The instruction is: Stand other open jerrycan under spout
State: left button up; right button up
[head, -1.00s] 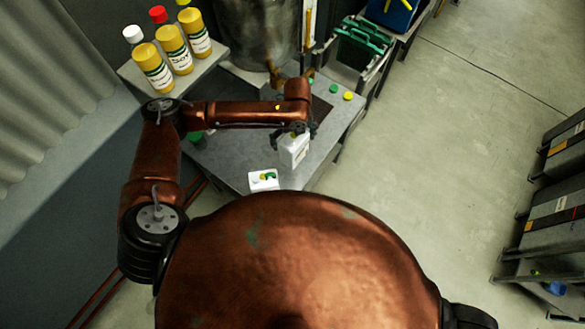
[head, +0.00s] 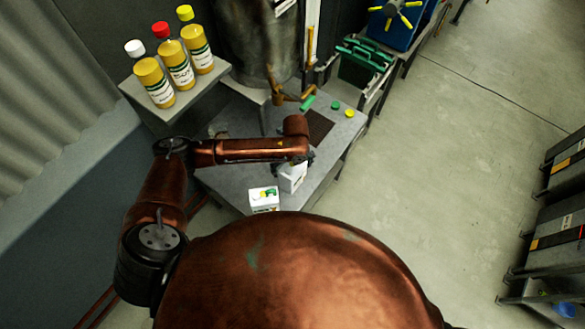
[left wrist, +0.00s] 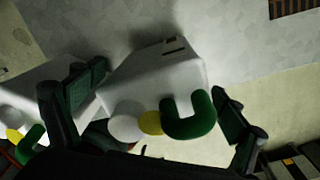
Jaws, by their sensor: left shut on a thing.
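A white jerrycan (head: 292,178) with a green handle stands on or just above the front of the grey metal table (head: 228,170). My left gripper (head: 304,160) is over it, largely hidden by my arm. In the left wrist view the gripper (left wrist: 160,105) has a finger on each side of the jerrycan (left wrist: 155,80), shut on it. A white round part, a yellow part and the green handle face the camera. A second white jerrycan (head: 264,199) is beside it to the left, with green and yellow parts on top. The brass spout (head: 280,97) is farther back. My right gripper is out of view.
A dark grate (head: 318,126) lies in the table near the spout. A green cap (head: 335,105) and a yellow cap (head: 349,113) lie right of it. Three yellow bottles (head: 182,73) stand on a raised shelf at left. A green crate (head: 357,68) is behind.

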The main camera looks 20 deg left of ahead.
pick_arm(q)
jog(key=shift+f, duration=0.1)
jog(key=o, duration=1.4)
jog(key=shift+f, duration=0.1)
jog(key=r, duration=1.2)
jog(key=shift+w+d+r, duration=0.15)
jog(key=shift+w+d, duration=0.05)
jog(key=shift+d, duration=0.05)
